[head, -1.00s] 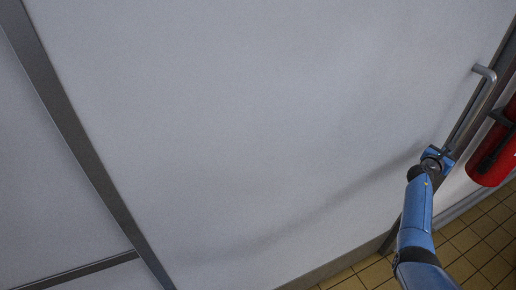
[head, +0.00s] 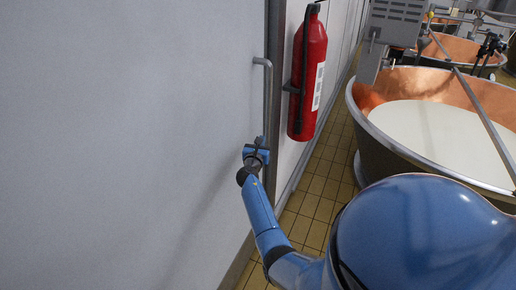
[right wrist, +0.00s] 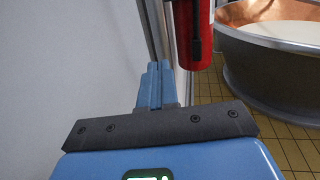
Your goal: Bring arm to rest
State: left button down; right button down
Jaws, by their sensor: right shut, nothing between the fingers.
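My right arm reaches from the bottom of the head view to my right gripper (head: 257,150), which is at the lower end of the long grey door handle (head: 267,100). In the right wrist view the blue fingers of the right gripper (right wrist: 155,82) are together, with nothing seen between them. They point along the door edge. Whether the fingers touch the handle I cannot tell. My left gripper is not in view.
The large white door (head: 130,140) fills the left. A red fire extinguisher (head: 308,75) hangs on the wall just right of the handle. A copper vat (head: 400,150) with pale liquid stands at the right. Tiled floor (head: 318,190) lies between wall and vat.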

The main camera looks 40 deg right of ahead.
jog(key=s+a+m+t+y, duration=0.4)
jog(key=a+m, duration=0.4)
jog(key=a, duration=0.3)
jog(key=s+a+m+t+y, duration=0.4)
jog(key=a+m, duration=0.4)
jog(key=a, duration=0.4)
jog(key=s+a+f+m+y, duration=0.1)
jog(key=s+a, duration=0.4)
jog(key=s, duration=0.5)
jog(key=s+a+m+y, duration=0.3)
jog(key=s+a+m, duration=0.2)
jog(key=s, duration=0.5)
jog(key=s+a+f+m+y, duration=0.1)
jog(key=s+a+m+y, duration=0.1)
jog(key=s+a, duration=0.4)
jog(key=s+m, duration=0.1)
jog(key=s, duration=0.3)
jog(key=shift+s+a+f+y, duration=0.3)
jog(key=shift+f, duration=0.05)
